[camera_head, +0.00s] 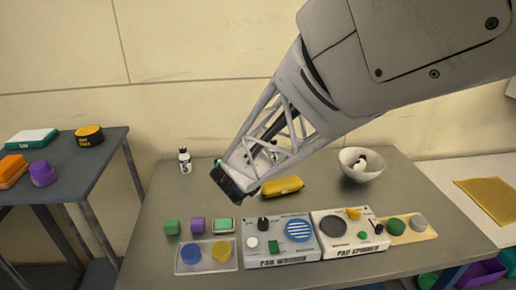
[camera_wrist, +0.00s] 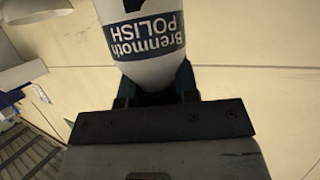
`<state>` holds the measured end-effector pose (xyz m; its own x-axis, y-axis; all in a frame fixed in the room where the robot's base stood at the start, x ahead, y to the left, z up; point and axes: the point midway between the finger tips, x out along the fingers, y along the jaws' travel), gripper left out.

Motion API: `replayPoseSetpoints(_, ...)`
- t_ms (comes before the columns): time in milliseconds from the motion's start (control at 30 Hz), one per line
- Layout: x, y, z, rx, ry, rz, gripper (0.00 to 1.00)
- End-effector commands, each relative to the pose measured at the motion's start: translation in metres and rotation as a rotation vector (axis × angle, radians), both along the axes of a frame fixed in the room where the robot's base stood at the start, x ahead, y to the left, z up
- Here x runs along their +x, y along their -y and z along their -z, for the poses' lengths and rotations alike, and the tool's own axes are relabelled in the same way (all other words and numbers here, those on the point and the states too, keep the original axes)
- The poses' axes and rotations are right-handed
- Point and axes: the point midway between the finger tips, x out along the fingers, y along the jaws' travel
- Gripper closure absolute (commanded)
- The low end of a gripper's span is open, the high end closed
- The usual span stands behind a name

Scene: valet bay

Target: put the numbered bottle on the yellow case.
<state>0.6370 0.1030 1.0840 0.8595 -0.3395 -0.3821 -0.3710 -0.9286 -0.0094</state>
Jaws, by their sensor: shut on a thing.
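My gripper (camera_head: 234,186) is above the table, left of the yellow case (camera_head: 282,187). In the wrist view, my gripper (camera_wrist: 156,92) is shut on a white bottle (camera_wrist: 150,72). Its dark blue band reads "Brenmoth POLISH", upside down in this view, and part of a dark mark shows at the top edge; I cannot tell if it is a number. In the head view the held bottle is mostly hidden by my gripper. The yellow case lies on the table and its top looks bare. Another white bottle with a dark cap (camera_head: 185,160) stands at the back left.
A white bowl (camera_head: 350,171) with a small item inside stands right of the case. Two pad machines (camera_head: 281,258), (camera_head: 349,247) and a clear tray with discs (camera_head: 178,267) line the front. Small green and purple blocks (camera_head: 197,225) sit left. Side tables flank the bench.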

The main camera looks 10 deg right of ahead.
Motion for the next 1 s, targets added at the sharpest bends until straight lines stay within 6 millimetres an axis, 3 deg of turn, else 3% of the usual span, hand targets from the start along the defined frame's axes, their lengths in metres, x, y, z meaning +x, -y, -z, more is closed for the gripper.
replayPoseSetpoints(200,-0.026,0.06,0.003,-0.001,-0.006,0.124,1.0)
replayPoseSetpoints(433,-0.048,0.1,0.006,-0.002,-0.011,0.213,1.0)
replayPoseSetpoints(633,-0.055,0.112,0.006,-0.003,-0.012,0.243,1.0)
replayPoseSetpoints(1000,-0.055,0.113,0.006,-0.003,-0.013,0.244,1.0)
